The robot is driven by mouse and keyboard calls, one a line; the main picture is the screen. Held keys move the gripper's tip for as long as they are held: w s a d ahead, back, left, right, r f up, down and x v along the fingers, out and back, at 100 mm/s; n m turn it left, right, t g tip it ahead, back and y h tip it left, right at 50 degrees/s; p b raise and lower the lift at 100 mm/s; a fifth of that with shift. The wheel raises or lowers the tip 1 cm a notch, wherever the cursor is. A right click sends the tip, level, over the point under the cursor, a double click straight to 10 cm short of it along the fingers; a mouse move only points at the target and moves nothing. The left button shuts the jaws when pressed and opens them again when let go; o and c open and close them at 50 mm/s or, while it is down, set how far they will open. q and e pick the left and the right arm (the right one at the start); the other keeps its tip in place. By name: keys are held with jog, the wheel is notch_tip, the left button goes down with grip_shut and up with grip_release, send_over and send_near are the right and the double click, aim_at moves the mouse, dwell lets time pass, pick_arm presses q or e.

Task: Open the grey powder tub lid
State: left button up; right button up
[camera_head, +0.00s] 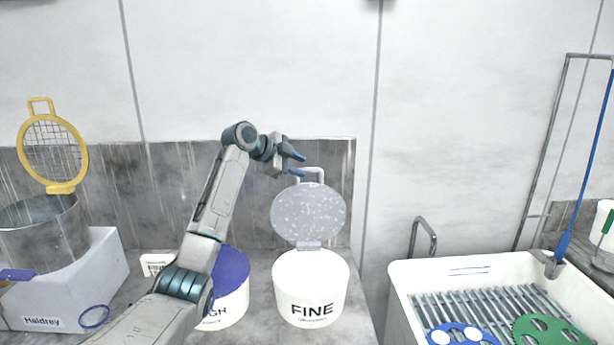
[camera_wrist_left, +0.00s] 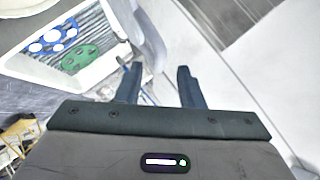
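The tub marked FINE (camera_head: 312,290) is white and stands on the counter. Its grey speckled lid (camera_head: 308,212) is open, standing nearly upright on the hinge at the tub's back rim. A pale bent handle (camera_head: 313,172) shows at the lid's top edge. My left gripper (camera_head: 298,163) is above and slightly left of the lid, its fingertips close to the handle; I cannot tell whether they touch. In the left wrist view the fingers (camera_wrist_left: 159,84) are apart with nothing clearly held between them. My right gripper is not in view.
A second tub with a blue lid (camera_head: 232,268) stands left of the FINE tub, partly behind my left arm. A metal pot (camera_head: 42,235) with a raised yellow mesh lid (camera_head: 53,150) is far left. A white basin (camera_head: 405,290) with a rack and discs is right.

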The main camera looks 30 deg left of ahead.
pick_arm(q)
jog(key=b+v, duration=0.1)
jog(key=v, duration=0.5)
jog(key=shift+b, duration=0.4)
